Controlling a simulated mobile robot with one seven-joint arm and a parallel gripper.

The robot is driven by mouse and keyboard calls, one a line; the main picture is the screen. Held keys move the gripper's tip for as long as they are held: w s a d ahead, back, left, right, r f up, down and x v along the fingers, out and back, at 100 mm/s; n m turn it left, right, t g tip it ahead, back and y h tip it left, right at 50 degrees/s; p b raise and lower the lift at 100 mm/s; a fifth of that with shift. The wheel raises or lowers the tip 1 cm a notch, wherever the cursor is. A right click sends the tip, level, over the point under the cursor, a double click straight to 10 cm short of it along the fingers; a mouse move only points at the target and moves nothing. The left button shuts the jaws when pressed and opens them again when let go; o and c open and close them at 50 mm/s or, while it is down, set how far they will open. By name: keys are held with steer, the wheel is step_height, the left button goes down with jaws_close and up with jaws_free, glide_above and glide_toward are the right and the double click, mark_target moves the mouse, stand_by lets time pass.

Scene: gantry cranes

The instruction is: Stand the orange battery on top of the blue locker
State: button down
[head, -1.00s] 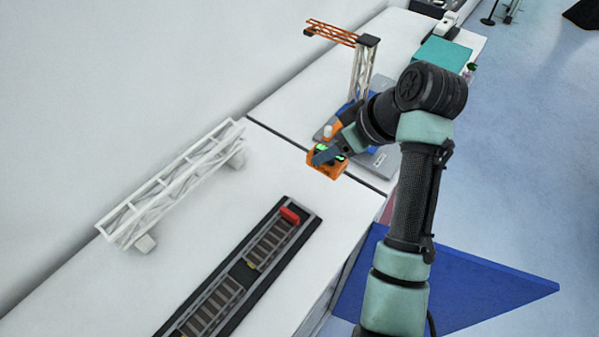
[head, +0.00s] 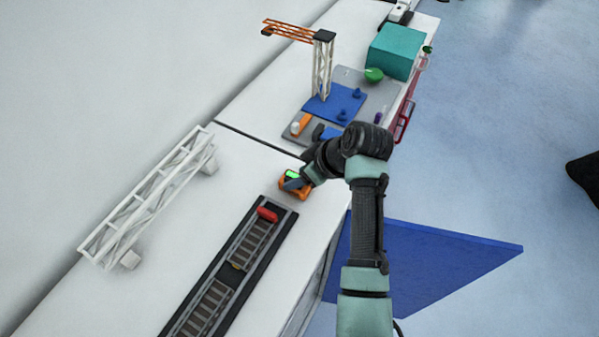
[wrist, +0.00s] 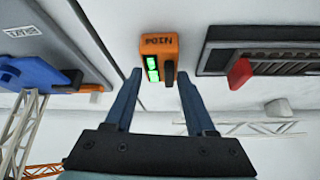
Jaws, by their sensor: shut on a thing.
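My gripper (head: 297,186) is shut on the orange battery (head: 287,188), an orange block with green lit panels and a dark strip. In the wrist view the battery (wrist: 158,52) sits between the two fingertips, lettering towards the top. It is over the white counter, just past the far end of the track; I cannot tell if it touches the counter. A broad, flat blue surface (head: 420,262) lies right of the counter, partly behind my arm. I cannot tell whether it is the locker's top; no other clear locker shows.
A dark track (head: 235,262) with a red block (head: 267,214) runs along the counter. A white truss (head: 150,195) stands on the left. Beyond a seam stand a tower crane (head: 323,65) on a blue base (head: 340,101) and a teal box (head: 396,50).

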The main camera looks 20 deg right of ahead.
steer(key=shift+f, duration=0.1)
steer(key=shift+c, duration=1.1)
jaws_free()
